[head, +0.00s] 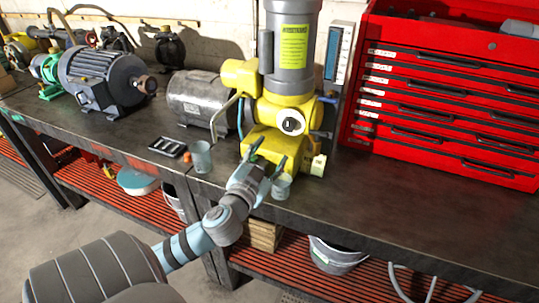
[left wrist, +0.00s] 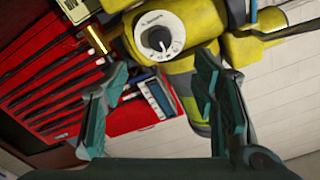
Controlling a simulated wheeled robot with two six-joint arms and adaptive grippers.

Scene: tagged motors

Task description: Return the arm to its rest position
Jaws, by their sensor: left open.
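My left arm (head: 191,243) reaches up from the bottom of the head view to the bench's front edge. My left gripper (head: 266,160) is open and empty in front of the base of a yellow and grey machine (head: 262,142). In the left wrist view my left gripper (left wrist: 163,72) shows two dark teal fingers spread apart with nothing between them. The machine's round white dial (left wrist: 159,37) shows beyond the fingers. A small grey cup (head: 281,187) stands just right of the gripper; I cannot tell whether they touch. My right gripper is not in view.
A second cup (head: 201,157) and a black tray (head: 168,147) are left of the gripper on the dark bench (head: 420,215). Grey motors (head: 105,78) stand at the left and a red tool chest (head: 450,100) at the right. The bench's front right is clear.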

